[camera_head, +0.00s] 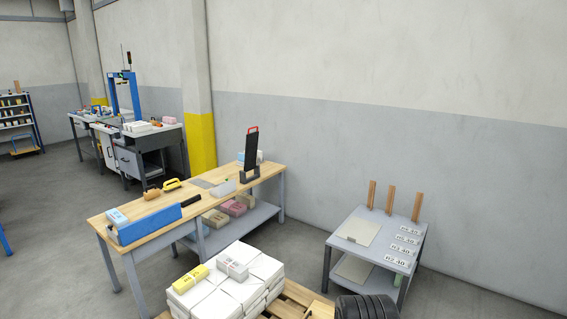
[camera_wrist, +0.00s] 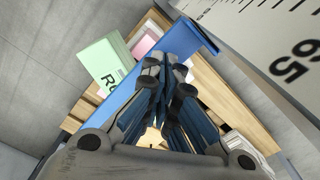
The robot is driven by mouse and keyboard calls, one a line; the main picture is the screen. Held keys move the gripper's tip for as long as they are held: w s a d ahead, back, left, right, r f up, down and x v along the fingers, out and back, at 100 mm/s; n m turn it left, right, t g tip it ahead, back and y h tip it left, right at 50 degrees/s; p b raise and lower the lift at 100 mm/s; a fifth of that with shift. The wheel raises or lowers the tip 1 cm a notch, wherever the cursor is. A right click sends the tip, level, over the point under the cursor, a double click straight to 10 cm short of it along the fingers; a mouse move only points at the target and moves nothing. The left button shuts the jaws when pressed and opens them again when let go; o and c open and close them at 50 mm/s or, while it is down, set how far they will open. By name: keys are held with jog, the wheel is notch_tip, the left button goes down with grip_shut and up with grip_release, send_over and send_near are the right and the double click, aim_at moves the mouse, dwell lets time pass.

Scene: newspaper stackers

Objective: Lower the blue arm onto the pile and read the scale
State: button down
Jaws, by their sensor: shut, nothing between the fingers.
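In the wrist view a long blue bar (camera_wrist: 130,97) with a raised end slants behind my gripper. I take it for the blue arm; whether it joins the scale is not visible. My gripper (camera_wrist: 168,75) is shut and empty, in front of the bar in the picture; contact cannot be told. A white scale (camera_wrist: 287,40) with black marks and a tilted "65" fills the upper right corner, close to the camera. In the head view a pile of white bundles (camera_head: 262,268) stands on a wooden pallet (camera_head: 292,297). My gripper and the scale do not show there.
A wooden-topped bench (camera_head: 165,243) carries a long blue piece (camera_head: 150,224) and a black upright stand (camera_head: 251,150). A grey side table (camera_head: 392,258) with wooden posts stands right. Black tyre-like rings (camera_head: 366,307) sit in front. A green pack (camera_wrist: 100,65) lies beside the bar.

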jog(key=shift+f, duration=0.1)
jog(key=shift+f+b, duration=0.8)
jog(key=shift+f, duration=0.55)
notch_tip(320, 180, down, 5)
jog(key=shift+f, duration=0.1)
dwell(0.9)
jog(key=shift+r+p, duration=2.8)
jog(key=shift+r, duration=1.3)
